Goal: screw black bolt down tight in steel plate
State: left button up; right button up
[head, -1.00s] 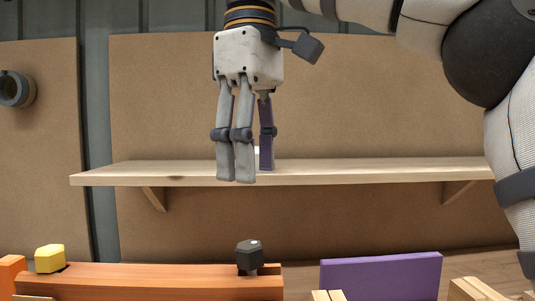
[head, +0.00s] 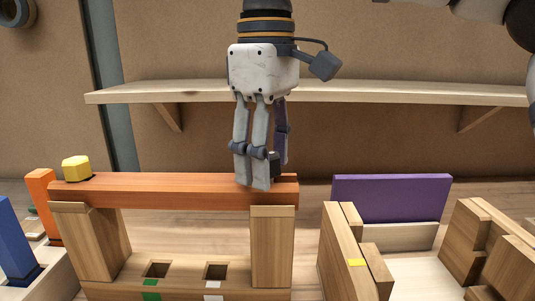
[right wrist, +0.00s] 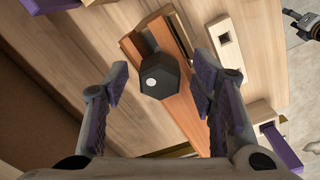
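The black bolt (head: 275,163) has a dark hexagonal head and stands at the right end of an orange-brown beam (head: 165,191). In the head view a finger partly hides it. The right wrist view shows the bolt head (right wrist: 160,78) between the two sides of my open right gripper, with gaps on both sides. My right gripper (head: 262,176) points down, its fingers around the bolt's place. I cannot tell how deep the bolt sits. I see no plate that looks like steel; the bolt stands over the beam. My left gripper is not in view.
A yellow bolt (head: 76,168) stands at the beam's left end. Wooden posts (head: 272,245) hold the beam up. A purple panel (head: 390,198) and wooden blocks (head: 345,250) stand to the right. A blue piece (head: 14,240) is at far left. A shelf (head: 400,93) runs behind.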

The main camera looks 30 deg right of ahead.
grip_shut()
jog(key=m, duration=0.5)
jog(key=shift+w+d, duration=0.1)
jog(key=shift+d, duration=0.05)
jog(key=shift+f+m, duration=0.2)
jog(key=shift+m, duration=1.3)
jog(key=shift+d+f, duration=0.1)
jog(key=shift+m, duration=1.1)
jog(key=m, duration=0.4)
jog(key=shift+d+f, duration=0.2)
jog(key=shift+f+m+g, duration=0.1)
jog(key=shift+m+g, duration=0.2)
jog(key=shift+m, duration=0.6)
